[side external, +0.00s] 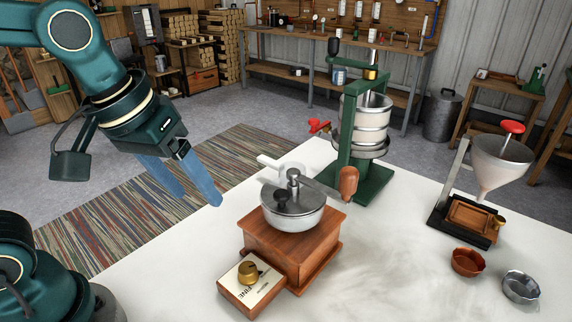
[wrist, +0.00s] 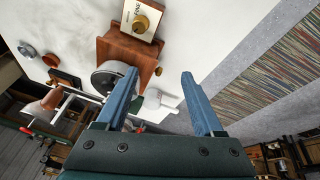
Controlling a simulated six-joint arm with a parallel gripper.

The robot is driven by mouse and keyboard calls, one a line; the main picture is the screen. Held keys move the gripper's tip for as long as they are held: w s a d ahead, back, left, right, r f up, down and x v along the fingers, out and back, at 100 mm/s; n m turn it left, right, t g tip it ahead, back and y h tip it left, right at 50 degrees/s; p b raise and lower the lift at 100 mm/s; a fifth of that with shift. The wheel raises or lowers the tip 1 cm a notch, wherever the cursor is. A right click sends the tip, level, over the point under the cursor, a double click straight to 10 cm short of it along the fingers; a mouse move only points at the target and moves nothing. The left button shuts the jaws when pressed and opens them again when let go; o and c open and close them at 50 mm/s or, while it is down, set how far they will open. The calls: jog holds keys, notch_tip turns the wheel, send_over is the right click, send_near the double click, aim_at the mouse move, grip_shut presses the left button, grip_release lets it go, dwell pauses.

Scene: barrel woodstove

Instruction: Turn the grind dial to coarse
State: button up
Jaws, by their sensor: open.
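The wooden coffee grinder (side external: 291,250) stands on the white table, with a metal bowl top and a crank ending in a brown wooden knob (side external: 349,182). Its brass grind dial (side external: 248,272) sits on a pale label plate at the front; the word FINE is readable on the plate. In the wrist view the dial (wrist: 141,24) is near the top, beyond my fingertips, and the grinder body (wrist: 125,50) is partly hidden by a finger. My gripper (side external: 200,200) is open and empty, with two blue fingers, above and left of the grinder, apart from the dial. The fingers also show in the wrist view (wrist: 160,78).
A green press (side external: 366,185) with a red handle stands behind the grinder. A funnel stand (side external: 500,160) and two small bowls, one copper (side external: 467,262) and one grey (side external: 520,287), are at the right. The table left of the dial is clear.

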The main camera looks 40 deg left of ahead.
jog(key=shift+s+a+f+m+t, duration=0.1)
jog(key=shift+s+a+m+t, duration=0.25)
jog(key=shift+s, duration=0.4)
jog(key=shift+s+a+f+m+t, duration=0.1)
jog(key=shift+s+a+m+t, duration=0.25)
jog(key=shift+s, duration=0.35)
jog(key=shift+s+a+f+m+t, duration=0.1)
jog(key=shift+s+a+m+t, duration=0.15)
jog(key=shift+s+a, duration=0.35)
jog(key=shift+s+d+f, duration=0.1)
jog(key=shift+s+d, duration=0.05)
jog(key=shift+s, duration=0.05)
jog(key=shift+s+f+m, duration=0.25)
jog(key=shift+f+m, duration=0.15)
jog(key=shift+m, duration=0.35)
